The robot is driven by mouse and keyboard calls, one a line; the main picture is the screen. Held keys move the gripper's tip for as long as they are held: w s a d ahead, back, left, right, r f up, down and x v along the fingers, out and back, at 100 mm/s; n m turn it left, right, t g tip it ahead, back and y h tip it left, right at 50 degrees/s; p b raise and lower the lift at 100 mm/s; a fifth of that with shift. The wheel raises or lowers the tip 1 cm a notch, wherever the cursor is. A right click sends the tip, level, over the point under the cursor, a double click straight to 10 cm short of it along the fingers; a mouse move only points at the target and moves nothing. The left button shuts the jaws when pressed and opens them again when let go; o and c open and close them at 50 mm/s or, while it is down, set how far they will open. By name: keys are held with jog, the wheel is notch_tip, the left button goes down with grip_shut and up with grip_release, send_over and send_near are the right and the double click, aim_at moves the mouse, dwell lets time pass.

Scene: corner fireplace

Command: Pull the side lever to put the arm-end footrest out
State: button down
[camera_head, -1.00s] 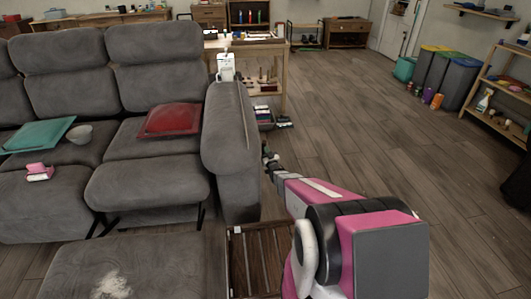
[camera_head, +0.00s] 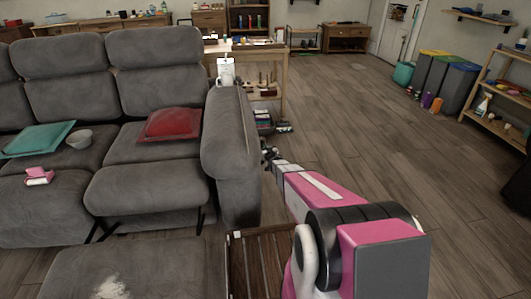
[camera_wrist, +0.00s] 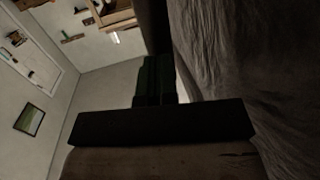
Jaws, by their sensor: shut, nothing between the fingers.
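The grey sofa (camera_head: 160,70) stands at left in the head view. Its arm-end footrest (camera_head: 145,190) sticks out in front of the seat, with dark struts under it. The sofa's near arm (camera_head: 230,140) is at its right end. My gripper (camera_head: 267,152) is shut and empty, just right of this arm's outer side. The side lever cannot be made out in either view. In the wrist view, my gripper's dark fingers (camera_wrist: 153,80) point past grey fabric (camera_wrist: 240,60) at the right, with a small gap visible between them.
A slatted wooden piece (camera_head: 258,260) stands by the sofa's front, beside a grey ottoman (camera_head: 120,270). A wooden table (camera_head: 265,65) stands behind the sofa arm. Open floor (camera_head: 370,130) lies to the right, with bins (camera_head: 445,80) and a shelf (camera_head: 500,95) beyond.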

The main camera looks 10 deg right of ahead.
jog(key=shift+d+r+x, duration=0.1)
jog(key=shift+d+x, duration=0.05)
jog(key=shift+x, duration=0.7)
jog(key=shift+d+r+x, duration=0.15)
jog(key=shift+x, duration=0.7)
jog(key=shift+w, duration=0.1)
jog(key=shift+s+r, duration=0.25)
jog(key=shift+s, duration=0.45)
jog(key=s+d+r+m+g+h, duration=0.1)
jog(key=s+d+r+g+h, duration=0.15)
jog(key=s, duration=0.65)
jog(key=s+d+r+m+g+h, duration=0.1)
jog(key=s+d+r+g, duration=0.2)
jog(key=s, duration=0.6)
jog(key=s+a+r+g, duration=0.1)
jog(key=s+r+g, duration=0.2)
jog(key=s, duration=0.6)
jog(key=s+a+r+g, duration=0.1)
jog(key=s+r+g, duration=0.2)
jog(key=s, duration=0.6)
jog(key=s+a+r+g, duration=0.1)
jog(key=s+r+g, duration=0.3)
jog(key=s, duration=0.5)
jog(key=shift+a+g, duration=0.3)
jog(key=shift+g, duration=0.35)
